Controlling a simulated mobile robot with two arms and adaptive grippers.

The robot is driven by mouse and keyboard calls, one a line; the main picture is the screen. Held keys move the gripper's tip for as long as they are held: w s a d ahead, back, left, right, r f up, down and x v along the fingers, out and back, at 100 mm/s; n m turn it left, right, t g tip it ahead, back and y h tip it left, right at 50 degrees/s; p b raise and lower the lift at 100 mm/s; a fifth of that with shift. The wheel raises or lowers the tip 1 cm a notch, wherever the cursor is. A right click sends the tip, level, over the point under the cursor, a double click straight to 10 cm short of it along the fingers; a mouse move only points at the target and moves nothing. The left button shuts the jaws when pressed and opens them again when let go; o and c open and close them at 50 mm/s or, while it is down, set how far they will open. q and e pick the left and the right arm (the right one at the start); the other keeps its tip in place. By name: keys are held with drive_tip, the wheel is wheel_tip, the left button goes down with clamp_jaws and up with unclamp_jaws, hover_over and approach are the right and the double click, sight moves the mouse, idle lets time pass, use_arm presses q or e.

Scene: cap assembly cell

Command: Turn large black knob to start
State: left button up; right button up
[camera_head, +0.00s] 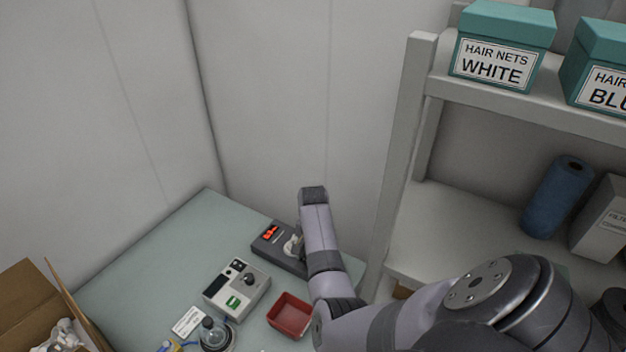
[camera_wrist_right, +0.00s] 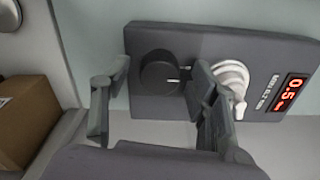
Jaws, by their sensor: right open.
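The large black knob (camera_wrist_right: 158,73) is on a dark grey control box (camera_wrist_right: 215,42) in the right wrist view, with a short white mark on its face. A white knob (camera_wrist_right: 232,80) and a red display reading 0.5 (camera_wrist_right: 290,95) are beside it. My right gripper (camera_wrist_right: 160,84) is open, one finger on each side of the black knob; contact cannot be told. In the head view the control box (camera_head: 264,251) is on the table, and my right arm hides the black knob there. My left gripper is out of view.
A light grey device with a smaller black knob (camera_head: 237,289) and a red tray (camera_head: 290,315) are near the control box on the table (camera_head: 150,265). A cardboard box (camera_head: 30,305) is at left. The shelf upright (camera_head: 398,150) rises right of my arm.

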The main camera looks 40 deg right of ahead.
wheel_tip(320, 180, up, 12)
idle(0.4)
drive_tip(key=shift+f, duration=0.1)
idle(0.4)
